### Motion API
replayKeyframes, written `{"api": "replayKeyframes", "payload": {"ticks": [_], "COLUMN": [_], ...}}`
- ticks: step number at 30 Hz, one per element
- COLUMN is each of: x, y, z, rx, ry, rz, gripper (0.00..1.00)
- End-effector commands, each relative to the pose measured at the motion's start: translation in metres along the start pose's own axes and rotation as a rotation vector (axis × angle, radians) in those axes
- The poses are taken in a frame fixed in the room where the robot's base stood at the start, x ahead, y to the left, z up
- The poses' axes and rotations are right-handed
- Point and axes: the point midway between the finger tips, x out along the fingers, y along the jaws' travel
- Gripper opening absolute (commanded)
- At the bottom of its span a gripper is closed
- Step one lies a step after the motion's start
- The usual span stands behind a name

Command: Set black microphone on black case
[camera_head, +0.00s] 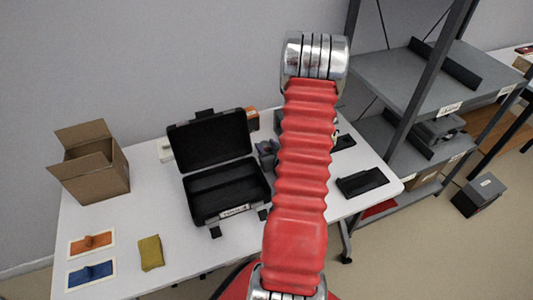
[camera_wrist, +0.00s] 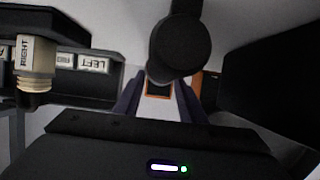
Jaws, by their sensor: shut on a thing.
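The black microphone (camera_wrist: 180,48) shows in the wrist view as a dark round head with a short body below it. My gripper (camera_wrist: 160,88) is shut on it at the fingertips, and the head sits above the fingers. In the head view my gripper (camera_head: 267,152) is mostly hidden behind my red arm, just right of the case, and the microphone cannot be made out. The black case (camera_head: 210,142) lies open on the white table, lid raised at the back. A large dark surface at the right of the wrist view may be part of the case.
A cardboard box (camera_head: 92,165), orange (camera_head: 91,242) and blue (camera_head: 91,272) pieces and a yellow pouch (camera_head: 150,252) are on the left. A black device (camera_head: 362,182) lies on the right, before grey shelves (camera_head: 420,80). A connector (camera_wrist: 34,62) labelled RIGHT appears close by.

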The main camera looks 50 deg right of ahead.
Motion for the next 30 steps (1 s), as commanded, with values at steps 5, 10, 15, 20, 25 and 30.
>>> {"api": "replayKeyframes", "payload": {"ticks": [5,10,15,20,25,30], "x": [-0.001,-0.005,-0.012,-0.021,-0.029,-0.035], "y": [0.001,0.001,0.001,0.001,0.001,0.001], "z": [-0.004,-0.013,-0.031,-0.051,-0.071,-0.086], "rx": [-0.001,-0.001,-0.002,-0.002,-0.002,-0.001], "ry": [0.002,0.002,0.003,0.004,0.004,0.003], "rz": [0.001,0.001,0.002,0.003,0.002,0.001], "gripper": [0.05,0.05,0.05,0.05,0.05,0.05]}}
